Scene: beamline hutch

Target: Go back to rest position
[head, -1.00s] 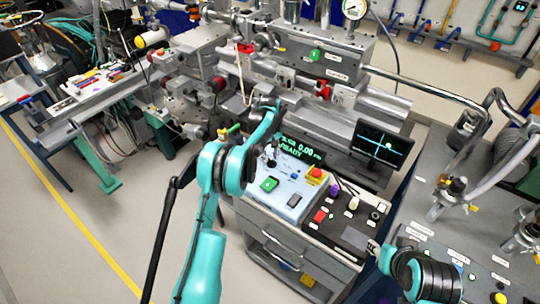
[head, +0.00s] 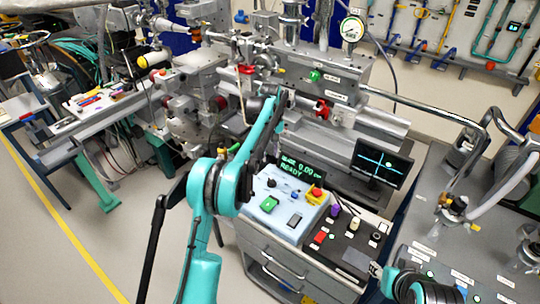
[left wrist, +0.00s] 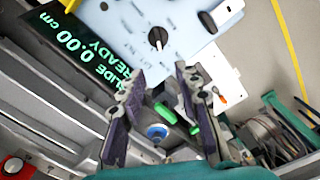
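My left arm rises from the bottom of the head view, bends at a teal elbow joint and reaches up over the control console. Its gripper fingers are hard to make out there. In the left wrist view my left gripper (left wrist: 158,78) has its two dark fingers spread apart with nothing held between them. It is above or beside the console's light blue panel (head: 285,202), which also shows in the left wrist view (left wrist: 125,25).
A green-lettered display (head: 300,167) reads READY, also in the left wrist view (left wrist: 75,45). A red stop button (head: 316,192) and a monitor (head: 381,162) are close by. Beamline pipes and vessels fill the back. A grey bench (head: 455,235) stands right; floor is clear at left.

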